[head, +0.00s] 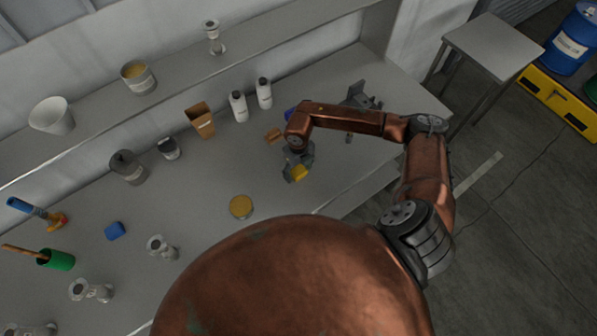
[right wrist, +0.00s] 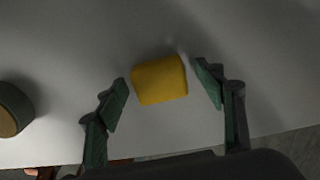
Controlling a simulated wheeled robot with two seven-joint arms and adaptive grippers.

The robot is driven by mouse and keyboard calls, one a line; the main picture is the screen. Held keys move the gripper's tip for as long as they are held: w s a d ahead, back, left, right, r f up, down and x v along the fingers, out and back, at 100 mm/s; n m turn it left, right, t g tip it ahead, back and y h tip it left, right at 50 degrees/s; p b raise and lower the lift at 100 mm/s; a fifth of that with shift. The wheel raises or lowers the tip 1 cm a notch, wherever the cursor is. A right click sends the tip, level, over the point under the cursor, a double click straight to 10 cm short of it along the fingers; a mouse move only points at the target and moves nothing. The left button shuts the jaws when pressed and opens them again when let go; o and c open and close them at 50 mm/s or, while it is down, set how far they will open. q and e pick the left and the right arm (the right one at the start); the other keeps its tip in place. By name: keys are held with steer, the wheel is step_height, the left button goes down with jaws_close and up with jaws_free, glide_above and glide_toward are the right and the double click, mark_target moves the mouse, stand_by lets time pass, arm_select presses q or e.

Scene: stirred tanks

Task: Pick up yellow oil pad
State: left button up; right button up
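The yellow oil pad (right wrist: 159,79) is a small rounded block lying on the grey bench. In the right wrist view it sits between the two spread fingers of my right gripper (right wrist: 166,88), with a gap on each side. In the head view the pad (head: 299,172) shows partly beside my right gripper (head: 296,172), which is low over the bench and hides some of it. My right gripper is open and holds nothing. My left gripper is not in the head view.
A round tin with a yellow top (head: 241,206) stands left of the pad. A brown block (head: 273,135) and two white bottles (head: 239,106) are behind it. A blue block (head: 115,230) lies farther left. The bench's front edge is close by.

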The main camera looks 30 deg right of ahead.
mark_target(299, 170)
steer(key=c, duration=0.9)
steer(key=shift+c, duration=0.2)
steer(key=shift+r, duration=0.15)
steer(key=shift+r, duration=0.25)
step_height(299, 170, up, 2)
steer(key=shift+r+b, duration=0.15)
steer(key=shift+b, duration=0.55)
steer(key=s+a+r+b, duration=0.2)
steer(key=s+a+r, duration=0.5)
steer(key=s+r, duration=0.3)
steer(key=shift+s+a, duration=0.4)
steer(key=shift+s, duration=0.45)
